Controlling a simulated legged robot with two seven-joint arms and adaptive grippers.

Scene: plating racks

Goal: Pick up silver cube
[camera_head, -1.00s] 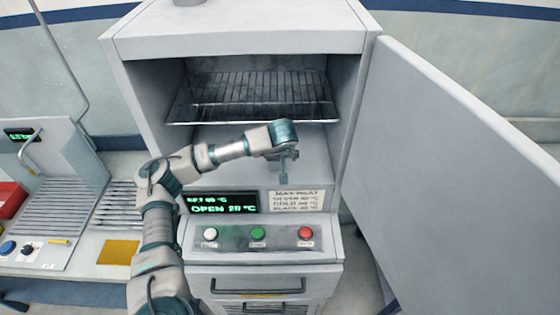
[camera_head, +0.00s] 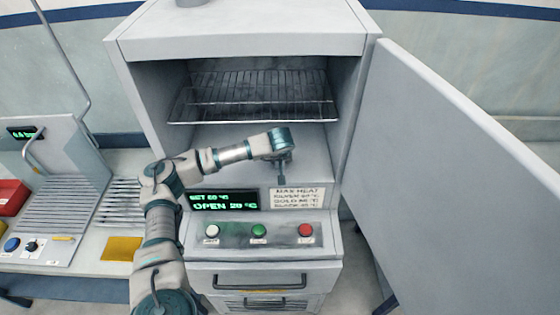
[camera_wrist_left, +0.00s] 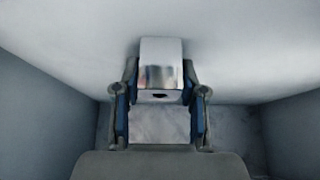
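The silver cube (camera_wrist_left: 160,66) shows in the left wrist view, shiny, with a small dark mark low on its near face. It lies ahead, between the two fingertips of my left gripper (camera_wrist_left: 160,82). The fingers are apart, one on each side, with a thin gap seeming to remain; contact is not clear. In the head view my left gripper (camera_head: 282,178) points down at the front of the open oven, above its floor. The cube cannot be made out there. My right gripper is not in view.
The oven (camera_head: 235,42) has a wire rack (camera_head: 250,97) above my left gripper, side walls, and an open door (camera_head: 450,170) at the right. A panel with white, green (camera_head: 259,230) and red buttons is below. A side bench with a yellow pad (camera_head: 121,249) stands at the left.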

